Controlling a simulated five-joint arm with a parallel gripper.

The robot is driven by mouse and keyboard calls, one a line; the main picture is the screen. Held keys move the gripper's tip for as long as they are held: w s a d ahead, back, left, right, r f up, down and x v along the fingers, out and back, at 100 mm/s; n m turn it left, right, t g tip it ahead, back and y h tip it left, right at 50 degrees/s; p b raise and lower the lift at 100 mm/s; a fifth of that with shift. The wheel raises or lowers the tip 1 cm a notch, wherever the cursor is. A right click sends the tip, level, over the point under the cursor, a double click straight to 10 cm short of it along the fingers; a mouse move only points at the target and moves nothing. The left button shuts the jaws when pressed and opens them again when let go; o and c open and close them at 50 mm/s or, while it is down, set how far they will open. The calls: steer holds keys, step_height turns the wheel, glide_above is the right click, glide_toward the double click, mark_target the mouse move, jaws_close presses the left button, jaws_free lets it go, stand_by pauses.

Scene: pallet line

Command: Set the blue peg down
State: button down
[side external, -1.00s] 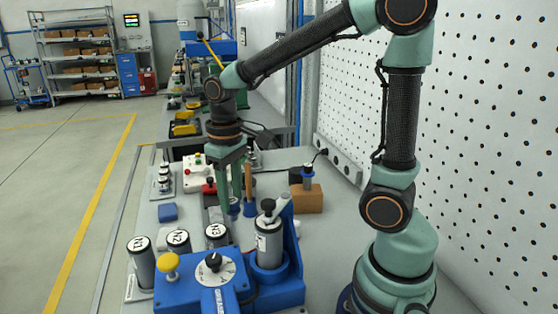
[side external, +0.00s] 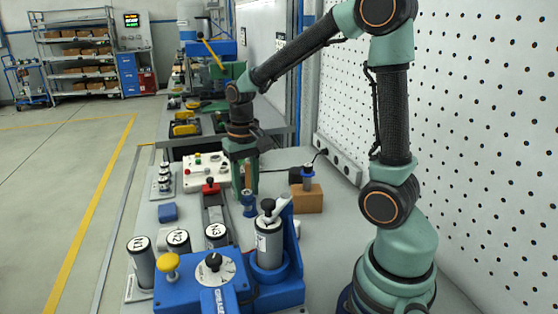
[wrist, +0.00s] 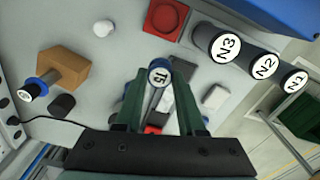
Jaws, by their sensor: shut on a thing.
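My gripper (side external: 246,192) points down over the grey bench, behind the white-and-blue upright cylinder fixture. Its two green fingers are shut on the blue peg (side external: 248,198), which hangs upright at the fingertips. In the wrist view the blue peg (wrist: 158,70) shows end-on between the fingertips (wrist: 157,82), with a blue ring around a pale face with dark marks. A brown handle partly shows between the fingers. I cannot tell whether the peg's lower end touches the bench.
A brown block (side external: 307,198) with a dark-and-blue cylinder stands to the right. A red square piece (wrist: 165,20) lies near the wrist view's top.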

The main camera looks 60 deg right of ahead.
step_height(320, 180, down, 12)
steer(key=shift+f, duration=0.1)
stand_by(0.4)
steer(key=c, duration=0.5)
jaws_free()
